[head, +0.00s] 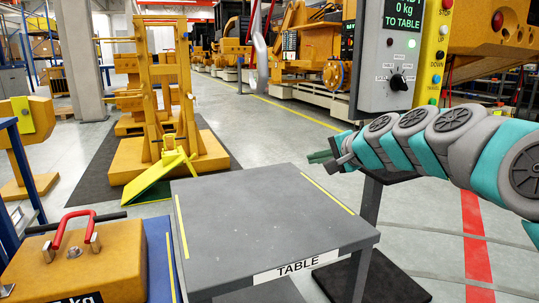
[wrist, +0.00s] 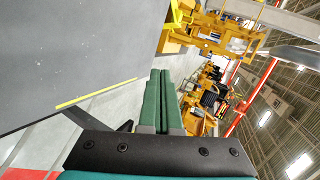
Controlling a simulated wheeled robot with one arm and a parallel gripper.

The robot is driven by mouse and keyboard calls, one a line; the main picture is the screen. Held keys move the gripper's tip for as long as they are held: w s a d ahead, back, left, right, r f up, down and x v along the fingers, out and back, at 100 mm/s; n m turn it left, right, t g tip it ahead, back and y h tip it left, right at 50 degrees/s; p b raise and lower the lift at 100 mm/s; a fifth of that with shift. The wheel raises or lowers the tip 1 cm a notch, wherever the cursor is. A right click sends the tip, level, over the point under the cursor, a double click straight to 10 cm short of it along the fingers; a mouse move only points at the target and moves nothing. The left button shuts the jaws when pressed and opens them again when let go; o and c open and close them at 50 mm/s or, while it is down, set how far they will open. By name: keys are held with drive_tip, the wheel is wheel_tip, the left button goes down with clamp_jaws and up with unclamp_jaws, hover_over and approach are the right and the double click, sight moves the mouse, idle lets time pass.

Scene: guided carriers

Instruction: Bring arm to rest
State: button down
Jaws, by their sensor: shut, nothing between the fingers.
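My arm reaches in from the right in the head view, with grey and teal links. My gripper (head: 322,157) has dark green fingers and is at the arm's left end, above the far right corner of the grey table (head: 262,215). In the wrist view the two green fingers of my gripper (wrist: 158,98) lie side by side, closed together with nothing between them. The table's grey top (wrist: 70,55) fills the left of the wrist view, apart from the fingers. The tabletop is bare, with yellow lines near its side edges.
A control box (head: 392,55) with a dial and a "0 kg TO TABLE" display stands above my arm, beside a yellow button strip (head: 436,50). A yellow block with a red handle (head: 85,255) sits at lower left. A yellow frame (head: 165,100) stands behind the table.

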drive_tip(key=s+a+f+n+g+h, duration=0.1)
drive_tip(key=s+a+f+n+g, duration=0.2)
drive_tip(key=s+f, duration=0.5)
drive_tip(key=s+a+f+n+g+h, duration=0.1)
drive_tip(key=s+a+f+n+g, duration=0.2)
drive_tip(key=s+f, duration=0.55)
drive_tip(key=s+d+f+n+g+h, duration=0.1)
drive_tip(key=s+d+f+g, duration=0.1)
drive_tip(key=s, duration=0.7)
drive_tip(key=s+d+f+n+g+h, duration=0.1)
drive_tip(key=s+d+f, duration=0.3)
drive_tip(key=s, duration=0.5)
drive_tip(key=s+d+f+n+g+h, duration=0.2)
drive_tip(key=s+d+f+g, duration=0.1)
drive_tip(key=s, duration=0.7)
drive_tip(key=shift+d+g+h+p, duration=0.3)
drive_tip(key=shift+d+g+p, duration=0.1)
drive_tip(key=shift+p, duration=0.05)
